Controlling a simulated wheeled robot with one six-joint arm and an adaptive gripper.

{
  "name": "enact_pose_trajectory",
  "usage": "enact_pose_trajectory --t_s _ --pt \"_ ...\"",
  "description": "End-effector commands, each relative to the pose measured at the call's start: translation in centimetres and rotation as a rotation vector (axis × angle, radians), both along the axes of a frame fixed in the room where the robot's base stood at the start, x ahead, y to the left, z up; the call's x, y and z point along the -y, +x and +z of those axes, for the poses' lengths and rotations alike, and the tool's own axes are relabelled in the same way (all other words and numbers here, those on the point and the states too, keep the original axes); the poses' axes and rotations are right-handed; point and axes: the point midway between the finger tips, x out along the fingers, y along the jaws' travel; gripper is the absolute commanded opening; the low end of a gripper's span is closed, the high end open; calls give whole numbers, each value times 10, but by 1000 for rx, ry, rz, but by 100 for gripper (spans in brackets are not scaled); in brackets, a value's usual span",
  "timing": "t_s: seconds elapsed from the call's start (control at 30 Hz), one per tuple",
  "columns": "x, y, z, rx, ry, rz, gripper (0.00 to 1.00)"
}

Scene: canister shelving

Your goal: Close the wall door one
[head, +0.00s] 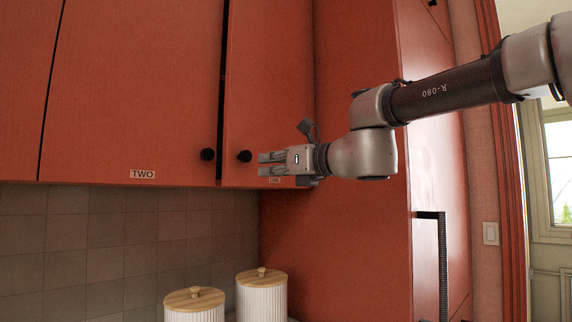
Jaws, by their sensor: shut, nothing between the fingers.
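Wall door one (268,80) is a red-orange upper cabinet door with a small label at its lower edge, partly hidden by my gripper. A dark gap runs along its left edge, beside door two; I cannot tell for sure how far it stands ajar. Its round black knob (244,156) is near the lower left corner. My gripper (261,164) is shut and empty, in front of the door's lower part, just right of the knob. I cannot tell whether the fingertips touch the door.
Wall door two (140,80), with its own black knob (207,154), is to the left. Two white ribbed canisters with wooden lids (194,299) (261,276) stand below. A tall red cabinet (350,235) with a long dark handle (442,262) is on the right.

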Motion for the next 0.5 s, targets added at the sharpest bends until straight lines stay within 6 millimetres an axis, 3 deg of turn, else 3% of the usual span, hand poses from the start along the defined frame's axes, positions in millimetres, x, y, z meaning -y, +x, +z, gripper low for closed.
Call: enact_pose_trajectory --t_s 0.2,0.5 --pt "-30 21 -1 0 -1 1 0" --pt "-41 29 0 1 -1 1 0"
